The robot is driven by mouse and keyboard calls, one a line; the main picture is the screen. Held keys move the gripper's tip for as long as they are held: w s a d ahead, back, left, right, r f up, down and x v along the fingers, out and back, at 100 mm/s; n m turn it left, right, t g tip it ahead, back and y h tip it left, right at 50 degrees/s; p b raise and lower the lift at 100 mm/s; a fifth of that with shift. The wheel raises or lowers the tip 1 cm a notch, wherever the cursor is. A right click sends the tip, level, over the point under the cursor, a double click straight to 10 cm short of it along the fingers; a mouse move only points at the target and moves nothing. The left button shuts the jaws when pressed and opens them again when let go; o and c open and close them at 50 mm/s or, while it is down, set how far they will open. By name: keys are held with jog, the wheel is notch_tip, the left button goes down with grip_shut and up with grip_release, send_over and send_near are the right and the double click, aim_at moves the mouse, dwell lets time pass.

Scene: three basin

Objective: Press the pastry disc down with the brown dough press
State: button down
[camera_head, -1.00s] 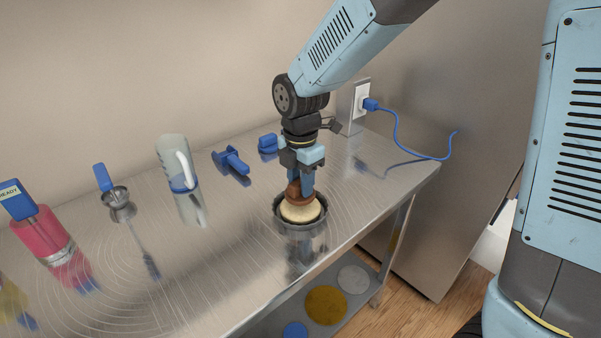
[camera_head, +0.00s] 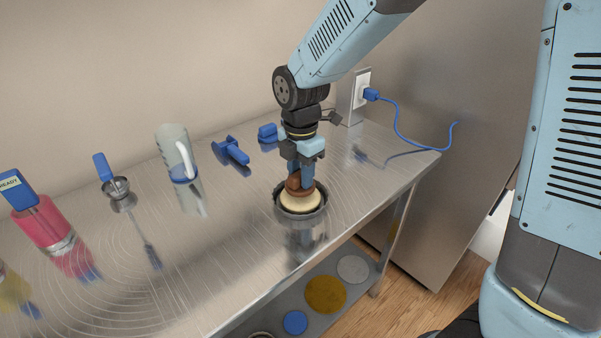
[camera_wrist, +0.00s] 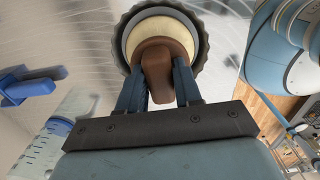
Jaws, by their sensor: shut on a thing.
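My gripper (camera_head: 304,182) is shut on the brown dough press (camera_head: 293,184). The press is upright over a dark round fluted tin (camera_head: 318,213) near the right end of the steel table. The cream pastry disc (camera_head: 301,202) shows inside the tin, directly below the press. In the wrist view, the press (camera_wrist: 158,72) sits between the blue fingers, with the cream disc (camera_wrist: 140,33) showing around it and the tin rim (camera_wrist: 200,30) outside. The press seems to touch the disc, but its underside is hidden.
To the left stand a clear jug (camera_head: 174,152), a small metal cup (camera_head: 117,188) and a pink container (camera_head: 45,226). Blue tools (camera_head: 232,151) lie behind the tin. A wall outlet with a blue cable (camera_head: 397,124) is at right. The table's front edge is close.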

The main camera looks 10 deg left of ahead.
jog(key=shift+f, duration=0.1)
jog(key=shift+f, duration=0.85)
jog(key=shift+f, duration=0.4)
jog(key=shift+r, duration=0.15)
dwell(0.8)
jog(key=shift+r, duration=1.4)
jog(key=shift+f, duration=0.25)
jog(key=shift+f, duration=0.7)
jog(key=shift+f, duration=0.65)
dwell(0.5)
